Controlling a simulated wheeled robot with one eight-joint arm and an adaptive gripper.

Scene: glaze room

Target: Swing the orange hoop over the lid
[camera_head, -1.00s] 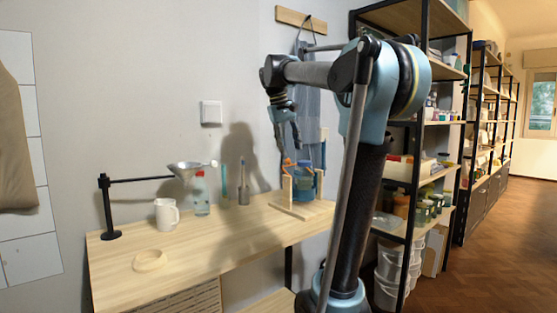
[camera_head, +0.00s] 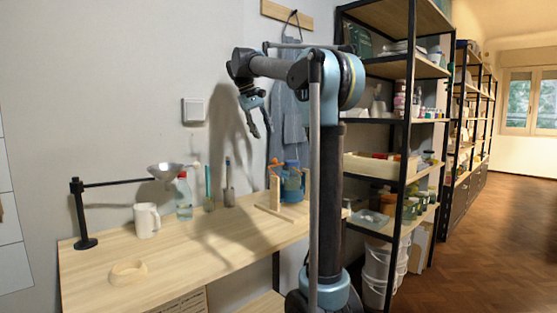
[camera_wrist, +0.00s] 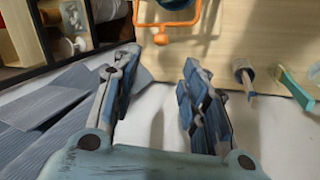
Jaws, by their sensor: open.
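The orange hoop (camera_head: 275,163) is at the top of a wooden stand (camera_head: 274,189) around a blue jar (camera_head: 292,184). In the wrist view, the hoop (camera_wrist: 166,26) is at the top edge, beyond my fingertips, and beside a dark blue round part (camera_wrist: 174,3) that may be the jar's lid. The lid is mostly cut off there and too small to make out in the head view. My gripper (camera_head: 262,133) points down above and slightly left of the stand. Its fingers (camera_wrist: 160,58) are spread and empty, apart from the hoop.
An apron (camera_head: 288,130) hangs behind the stand. Black-framed shelves (camera_head: 408,150) stand to the right. The table's front is mostly clear.

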